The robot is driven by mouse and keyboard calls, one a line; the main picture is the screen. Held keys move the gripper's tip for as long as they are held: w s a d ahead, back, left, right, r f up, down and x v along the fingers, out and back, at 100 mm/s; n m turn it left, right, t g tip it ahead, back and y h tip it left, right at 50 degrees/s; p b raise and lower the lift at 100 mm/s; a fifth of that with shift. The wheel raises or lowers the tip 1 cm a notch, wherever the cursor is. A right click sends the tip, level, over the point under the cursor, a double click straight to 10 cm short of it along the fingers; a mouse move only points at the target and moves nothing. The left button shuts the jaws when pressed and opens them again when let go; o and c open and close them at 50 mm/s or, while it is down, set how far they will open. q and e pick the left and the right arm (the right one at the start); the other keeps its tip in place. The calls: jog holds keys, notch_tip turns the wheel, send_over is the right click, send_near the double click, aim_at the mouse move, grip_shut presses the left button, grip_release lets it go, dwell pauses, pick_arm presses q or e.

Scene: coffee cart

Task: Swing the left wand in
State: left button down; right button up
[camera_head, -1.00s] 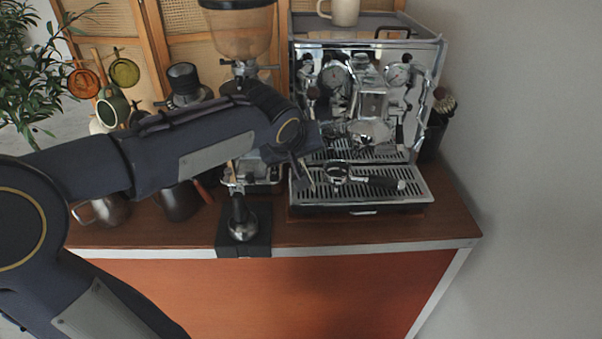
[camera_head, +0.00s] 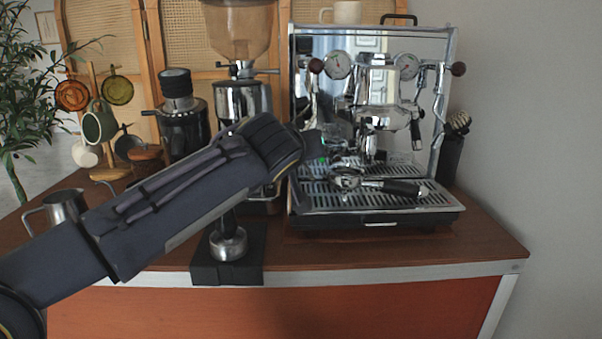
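The chrome espresso machine (camera_head: 376,50) stands at the back right of the counter. Its left wand (camera_head: 311,100) is a thin chrome tube hanging below the dark left knob (camera_head: 316,66); its lower end is hidden or lost in reflections near my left gripper. My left arm comes in from the left, and my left gripper (camera_head: 318,165) is at the machine's left front, close to the wand's lower part. I cannot tell whether it touches the wand, nor how far its fingers are apart. My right gripper is not in view.
A portafilter (camera_head: 402,187) lies on the drip tray (camera_head: 440,198). A grinder (camera_head: 238,98) stands left of the machine, and a tamper (camera_head: 228,243) on a black block is in front of it. A milk pitcher (camera_head: 65,207) stands at left. The front right counter is clear.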

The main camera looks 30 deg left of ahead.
pick_arm(q)
jog(key=shift+a, duration=0.15)
dwell(0.4)
jog(key=c, duration=1.4)
grip_release()
jog(key=shift+w+a, duration=0.1)
jog(key=shift+c, duration=0.2)
jog(key=v, duration=0.8)
jog(key=shift+f, duration=0.1)
